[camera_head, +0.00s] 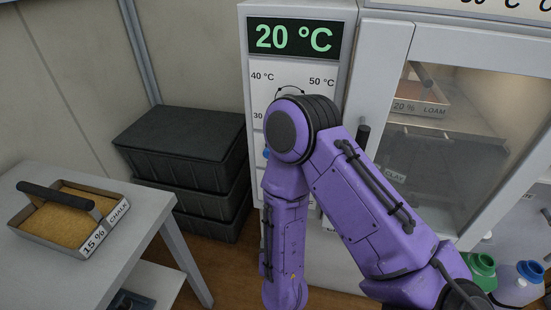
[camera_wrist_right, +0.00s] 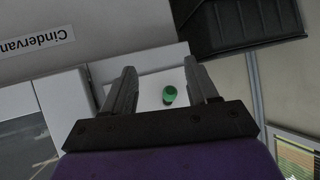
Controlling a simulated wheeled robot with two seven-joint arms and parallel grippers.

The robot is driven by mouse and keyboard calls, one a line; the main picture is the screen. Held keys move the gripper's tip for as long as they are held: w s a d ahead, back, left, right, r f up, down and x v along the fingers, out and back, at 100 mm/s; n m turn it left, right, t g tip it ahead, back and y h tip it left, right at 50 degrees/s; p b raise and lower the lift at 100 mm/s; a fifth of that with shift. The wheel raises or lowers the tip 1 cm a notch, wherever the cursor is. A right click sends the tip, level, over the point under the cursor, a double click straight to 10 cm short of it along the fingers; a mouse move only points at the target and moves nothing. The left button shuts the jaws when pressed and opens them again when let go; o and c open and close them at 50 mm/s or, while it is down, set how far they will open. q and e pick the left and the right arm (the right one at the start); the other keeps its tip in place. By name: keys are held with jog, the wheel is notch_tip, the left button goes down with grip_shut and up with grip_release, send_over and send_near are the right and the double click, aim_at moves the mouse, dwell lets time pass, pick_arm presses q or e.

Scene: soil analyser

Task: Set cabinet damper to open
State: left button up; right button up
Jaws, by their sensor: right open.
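The cabinet (camera_head: 300,12) has a front control column with a temperature dial (camera_head: 290,90), largely covered by my purple right arm. A small blue part (camera_head: 266,153) shows at the arm's left edge. No control is clearly readable as the damper, so its setting cannot be told. In the right wrist view my right gripper (camera_wrist_right: 160,68) is open and empty. A small green knob-like part (camera_wrist_right: 169,94) on a pale panel appears between its fingers, apart from both. My right gripper is hidden in the head view. My left gripper is not in view.
Black stacked crates (camera_head: 185,140) stand left of the cabinet. A grey table (camera_head: 150,205) holds a soil tray (camera_head: 45,242) labelled chalk. The cabinet's glass door, with a dark handle (camera_head: 363,135), is right of the column. Green-capped (camera_head: 480,268) and blue-capped (camera_head: 529,270) containers stand lower right.

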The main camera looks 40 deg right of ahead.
jog(key=w+a+r+m+t+h+b, duration=0.1)
jog(key=w+r+m+h, duration=0.2)
jog(key=r, duration=0.8)
jog(key=w+a+r+m+t+h+b, duration=0.1)
jog(key=a+r+m+h, duration=0.3)
jog(key=r, duration=0.7)
jog(key=w+d+n+h, duration=0.1)
jog(key=w+d, duration=0.5)
jog(key=d, duration=0.4)
jog(key=shift+w, duration=0.15)
jog(key=shift+f, duration=0.1)
grip_shut()
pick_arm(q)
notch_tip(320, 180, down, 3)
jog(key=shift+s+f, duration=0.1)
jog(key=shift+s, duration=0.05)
pick_arm(e)
jog(key=shift+w+a, duration=0.1)
